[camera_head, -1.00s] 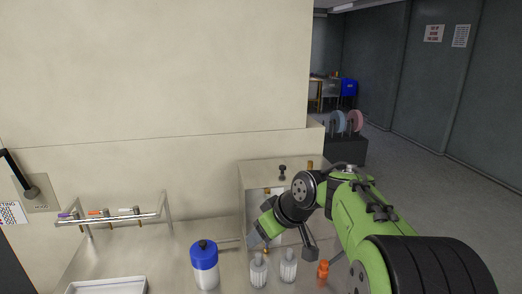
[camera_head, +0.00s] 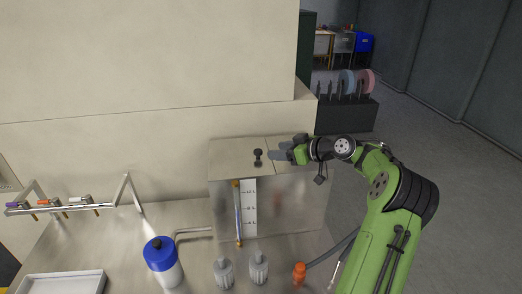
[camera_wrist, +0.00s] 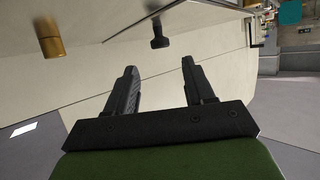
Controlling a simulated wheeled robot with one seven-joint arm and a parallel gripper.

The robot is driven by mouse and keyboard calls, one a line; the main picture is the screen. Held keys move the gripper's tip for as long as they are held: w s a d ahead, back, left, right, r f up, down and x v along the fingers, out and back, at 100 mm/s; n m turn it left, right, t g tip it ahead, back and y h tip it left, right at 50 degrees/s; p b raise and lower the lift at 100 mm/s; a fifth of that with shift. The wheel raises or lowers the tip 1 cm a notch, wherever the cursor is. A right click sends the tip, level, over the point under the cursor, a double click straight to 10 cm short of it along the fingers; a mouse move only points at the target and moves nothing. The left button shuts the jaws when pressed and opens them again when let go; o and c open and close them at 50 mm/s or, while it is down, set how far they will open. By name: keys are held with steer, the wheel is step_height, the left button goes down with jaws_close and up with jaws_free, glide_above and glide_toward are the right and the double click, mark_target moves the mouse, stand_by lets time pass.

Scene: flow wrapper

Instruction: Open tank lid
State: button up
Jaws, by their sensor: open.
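The metal tank (camera_head: 288,210) stands on the bench against the wall, with a level gauge on its front. Its lid (camera_head: 228,157) lies flat on top and carries a small black knob (camera_head: 258,156). My gripper (camera_head: 272,154) is above the tank top, just right of the knob, and points left towards it. In the wrist view my gripper (camera_wrist: 160,64) is open and empty. There the knob (camera_wrist: 159,36) shows beyond the fingertips, roughly centred between them and apart from both.
A brass fitting (camera_wrist: 50,38) shows in the wrist view. A blue-capped bottle (camera_head: 163,262), two clear bottles (camera_head: 224,272) and an orange bottle (camera_head: 299,273) stand in front of the tank. A pipe rack with valves (camera_head: 70,203) and a white tray (camera_head: 62,286) are at left.

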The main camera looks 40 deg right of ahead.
mark_target(259, 150)
steer(key=x, duration=0.7)
steer(key=shift+w+a, duration=0.1)
steer(key=shift+a, duration=0.05)
steer(key=shift+w+f+p, duration=0.2)
steer(key=shift+w+p, duration=0.1)
steer(key=shift+w, duration=0.15)
steer(key=shift+s, duration=0.1)
jaws_close()
